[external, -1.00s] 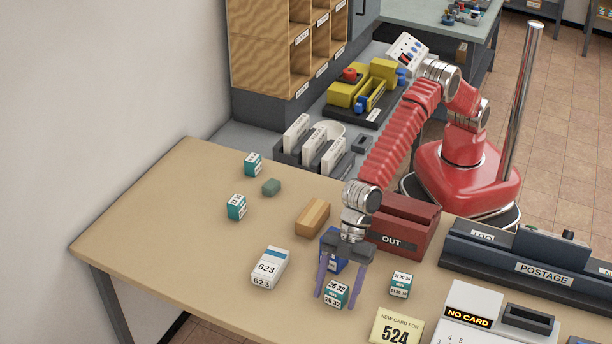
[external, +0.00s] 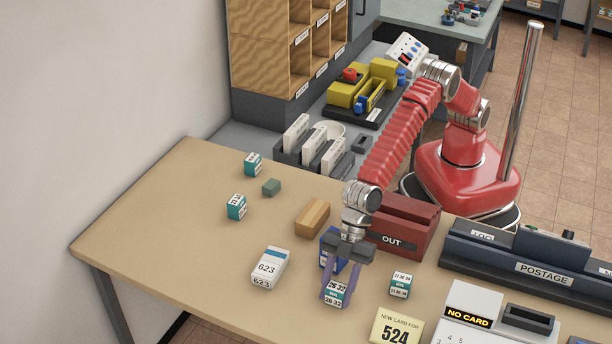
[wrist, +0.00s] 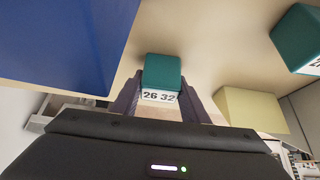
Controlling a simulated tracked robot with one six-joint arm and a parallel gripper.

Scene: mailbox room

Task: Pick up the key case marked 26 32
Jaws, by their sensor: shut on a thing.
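The key case marked 26 32 (external: 336,294) is a small teal and white block on the tan table. It also shows in the wrist view (wrist: 162,74), between the two purple fingers. My gripper (external: 334,292) points down with its fingers closed on both sides of the case. In the external view the case still appears at table level; I cannot tell whether it touches the table.
A blue block (external: 331,250) stands close behind my fingers. Another teal and white case (external: 400,285) sits to the right. The white 623 box (external: 268,268) is to the left, the yellow 524 card (external: 396,328) in front right. A red OUT tray (external: 405,230) stands behind.

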